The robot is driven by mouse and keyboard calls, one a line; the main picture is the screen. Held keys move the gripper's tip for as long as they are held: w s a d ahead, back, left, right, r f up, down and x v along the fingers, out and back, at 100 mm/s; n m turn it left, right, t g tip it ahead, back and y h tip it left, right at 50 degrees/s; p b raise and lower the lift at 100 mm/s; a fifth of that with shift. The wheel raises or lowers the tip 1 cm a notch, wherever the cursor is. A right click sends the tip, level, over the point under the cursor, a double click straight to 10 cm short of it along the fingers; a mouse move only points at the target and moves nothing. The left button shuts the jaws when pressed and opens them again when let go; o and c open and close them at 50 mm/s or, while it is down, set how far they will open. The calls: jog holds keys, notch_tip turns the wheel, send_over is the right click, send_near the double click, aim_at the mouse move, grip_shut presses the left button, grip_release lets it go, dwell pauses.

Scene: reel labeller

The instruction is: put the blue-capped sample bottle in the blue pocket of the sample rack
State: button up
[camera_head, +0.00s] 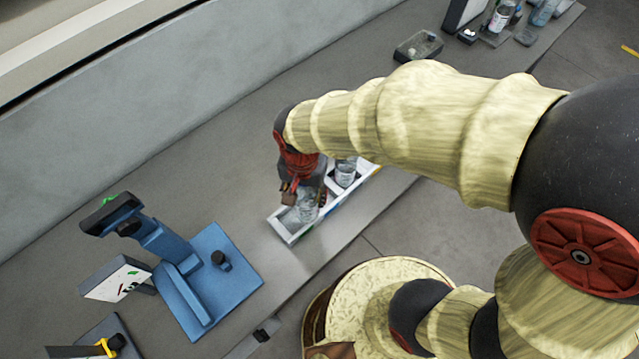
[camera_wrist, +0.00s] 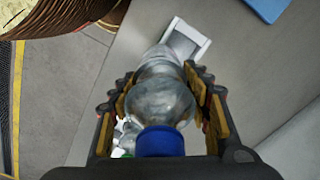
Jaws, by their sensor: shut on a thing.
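The blue-capped sample bottle (camera_wrist: 160,100) is clear, and its blue cap faces the wrist camera. My gripper (camera_wrist: 165,105) is shut on its body, with a finger on each side. In the head view my gripper (camera_head: 296,190) is over the near end of the white sample rack (camera_head: 291,238), with the clear bottle (camera_head: 307,208) below it. I cannot tell whether the bottle's base touches the rack floor. A small blue mark (camera_head: 309,228) shows on the rack's near side. The rack's end (camera_wrist: 203,47) shows beyond the bottle in the wrist view.
Another clear bottle (camera_head: 346,173) stands in a farther pocket of the rack. A green cap shows beside the held bottle in the wrist view. A blue stand (camera_head: 215,275) is on the bench to the left. A dark tray (camera_head: 418,46) and several bottles are at the far end.

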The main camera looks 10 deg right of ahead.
jog(key=w+d+f+b, duration=0.1)
jog(key=w+d+f, duration=0.3)
jog(key=w+f, duration=0.4)
jog(key=shift+d+f+b, duration=0.35)
jog(key=shift+f, duration=1.1)
jog(key=shift+w, duration=0.1)
jog(key=shift+f, duration=0.2)
jog(key=o, duration=1.7)
jog(key=shift+c, duration=0.2)
jog(key=shift+r, duration=0.1)
